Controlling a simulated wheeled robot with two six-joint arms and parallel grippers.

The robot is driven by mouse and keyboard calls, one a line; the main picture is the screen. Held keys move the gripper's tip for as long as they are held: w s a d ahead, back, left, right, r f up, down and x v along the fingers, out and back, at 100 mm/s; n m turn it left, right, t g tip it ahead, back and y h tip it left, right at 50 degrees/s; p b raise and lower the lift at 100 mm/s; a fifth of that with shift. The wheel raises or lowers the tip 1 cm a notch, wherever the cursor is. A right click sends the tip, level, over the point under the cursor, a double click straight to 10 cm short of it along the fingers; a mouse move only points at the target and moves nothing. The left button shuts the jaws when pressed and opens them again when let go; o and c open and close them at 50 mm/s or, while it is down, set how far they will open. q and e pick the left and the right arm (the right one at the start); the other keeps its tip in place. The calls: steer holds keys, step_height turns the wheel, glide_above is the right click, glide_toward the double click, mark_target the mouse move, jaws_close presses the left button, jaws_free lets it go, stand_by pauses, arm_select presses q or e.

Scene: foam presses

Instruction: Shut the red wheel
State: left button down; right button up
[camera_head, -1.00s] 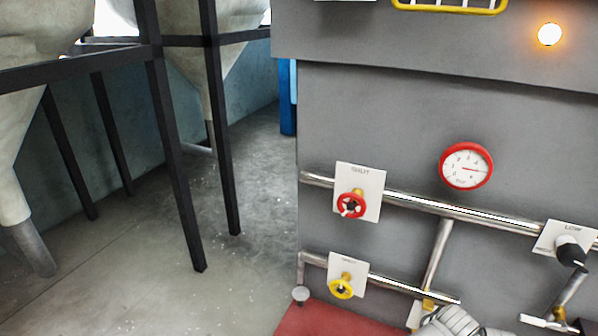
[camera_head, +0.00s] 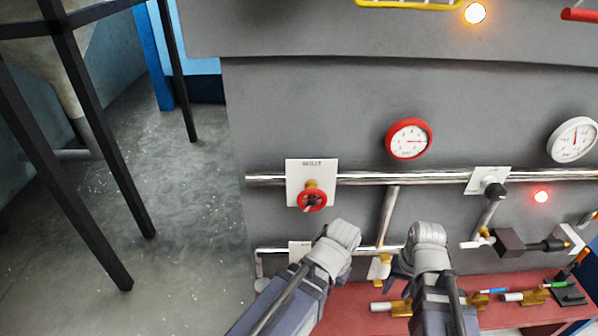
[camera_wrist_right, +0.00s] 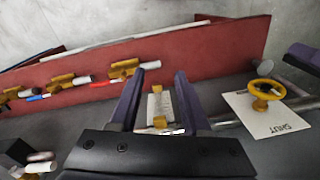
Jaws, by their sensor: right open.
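The red wheel (camera_head: 311,198) sits on a white plate (camera_head: 298,172) on the grey panel, at the upper pipe's left end in the head view. My left gripper (camera_head: 340,236) is below and right of it, apart from it; its fingers are hidden. My right gripper (camera_head: 428,240) is further right and lower, also apart from the wheel. In the right wrist view its two purple fingers (camera_wrist_right: 160,100) are spread with nothing held. A small white plate with a yellow part (camera_wrist_right: 159,108) shows between them at a distance. The red wheel does not show in the wrist view.
A yellow wheel (camera_wrist_right: 266,89) on a plate marked SHUT shows in the wrist view. A red-rimmed gauge (camera_head: 409,139) is above the upper pipe (camera_head: 400,178). A black knob (camera_head: 494,190) is to the right. A red ledge (camera_head: 360,318) with several valves runs below.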

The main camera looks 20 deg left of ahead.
step_height(320, 180, up, 3)
steer(key=w+m+y, duration=0.2)
steer(key=m+g+y, duration=0.5)
steer(key=m+y, duration=0.7)
steer(key=y, duration=0.2)
glide_toward(302, 192)
steer(key=a+f, duration=0.1)
steer(key=a, duration=0.1)
steer(key=shift+s+r+m+y+p, duration=0.25)
steer(key=shift+s+m+y+p, duration=0.05)
steer(key=shift+m+p, duration=0.15)
steer(key=shift+x, duration=3.9)
jaws_close()
